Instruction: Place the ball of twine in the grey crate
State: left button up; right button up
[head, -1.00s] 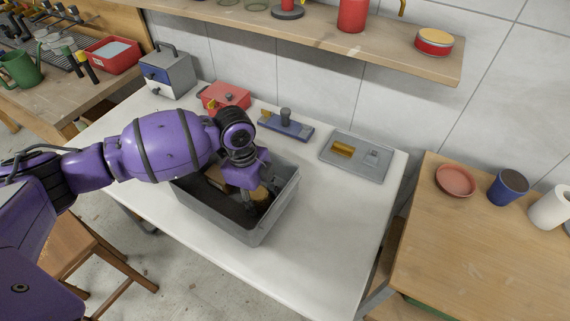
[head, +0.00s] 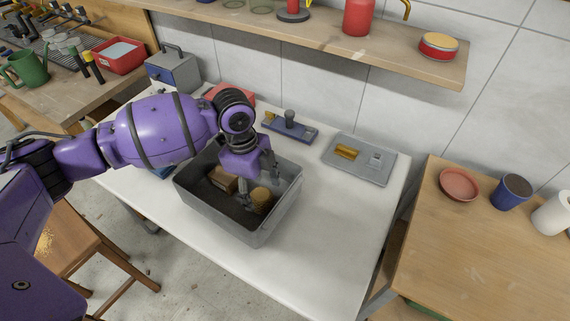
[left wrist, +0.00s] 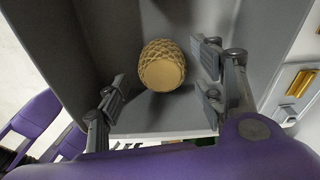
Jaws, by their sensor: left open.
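The ball of twine (head: 261,198) is tan and lies on the floor of the grey crate (head: 258,237), near its right end. In the left wrist view the ball of twine (left wrist: 162,66) sits between and beyond the spread fingers, with clear gaps on both sides. My left gripper (head: 262,182) is open and empty, pointing down over the crate, above the twine. It also shows in the left wrist view (left wrist: 165,92). The crate stands on a white table. My right gripper is not in view.
A brown block (head: 222,179) lies in the crate, left of the twine. Behind the crate stand a red box (head: 232,94), a blue tool with a knob (head: 290,127) and a grey plate (head: 359,158).

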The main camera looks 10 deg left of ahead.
aim_at(254, 193)
pick_arm(q)
jog(key=r, duration=0.5)
jog(key=a+r, duration=0.1)
jog(key=r, duration=0.1)
jog(key=shift+r, duration=0.25)
jog(key=shift+f, duration=0.1)
